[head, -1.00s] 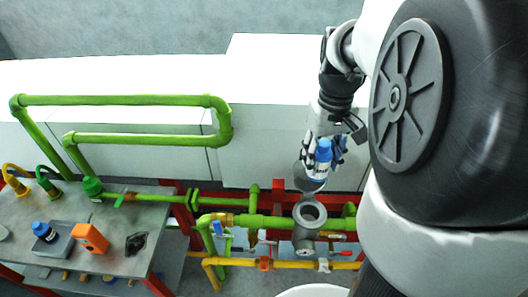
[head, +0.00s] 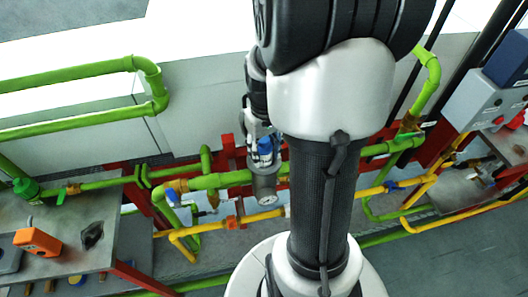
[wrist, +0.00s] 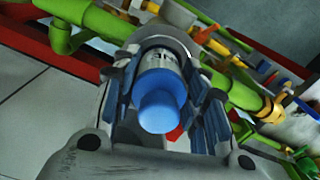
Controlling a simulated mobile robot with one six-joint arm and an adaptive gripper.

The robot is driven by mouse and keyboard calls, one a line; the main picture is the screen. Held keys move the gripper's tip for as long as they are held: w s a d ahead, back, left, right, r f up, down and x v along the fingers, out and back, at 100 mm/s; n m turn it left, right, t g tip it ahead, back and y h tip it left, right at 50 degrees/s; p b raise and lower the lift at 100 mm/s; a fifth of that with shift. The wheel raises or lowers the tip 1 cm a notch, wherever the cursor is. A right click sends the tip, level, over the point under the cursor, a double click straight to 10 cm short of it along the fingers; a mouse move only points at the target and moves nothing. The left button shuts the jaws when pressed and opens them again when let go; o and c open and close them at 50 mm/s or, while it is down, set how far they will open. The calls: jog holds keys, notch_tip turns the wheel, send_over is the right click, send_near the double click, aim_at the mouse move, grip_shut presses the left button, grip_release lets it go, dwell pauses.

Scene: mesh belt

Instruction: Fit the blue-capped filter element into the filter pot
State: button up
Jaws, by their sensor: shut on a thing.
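The filter element has a blue cap and a pale, printed body; in the wrist view the blue-capped filter element (wrist: 160,100) sits between my fingers. My gripper (wrist: 168,95) is shut on it. In the head view the blue cap (head: 265,148) shows at the grey filter pot (head: 266,188), which has a round gauge on its front. In the wrist view the pot's grey rim (wrist: 168,42) lies around or just beyond the element's far end. The element's lower end is hidden, so I cannot tell how deep it sits.
Green pipes (head: 215,181) and yellow pipes (head: 262,216) run on both sides of the pot. A grey bench (head: 62,235) with an orange device (head: 37,242) stands at left. A grey control box (head: 484,100) is at right. My arm covers the middle.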

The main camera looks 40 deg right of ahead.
jog(key=shift+f, duration=0.25)
jog(key=shift+f, duration=0.1)
jog(key=shift+f+b, duration=0.3)
jog(key=shift+f, duration=0.2)
jog(key=shift+s, duration=0.1)
jog(key=o, duration=1.1)
jog(key=shift+f, duration=0.1)
notch_tip(320, 180, up, 13)
jog(key=p, duration=0.3)
jog(key=shift+r+p, duration=0.2)
jog(key=shift+p, duration=0.15)
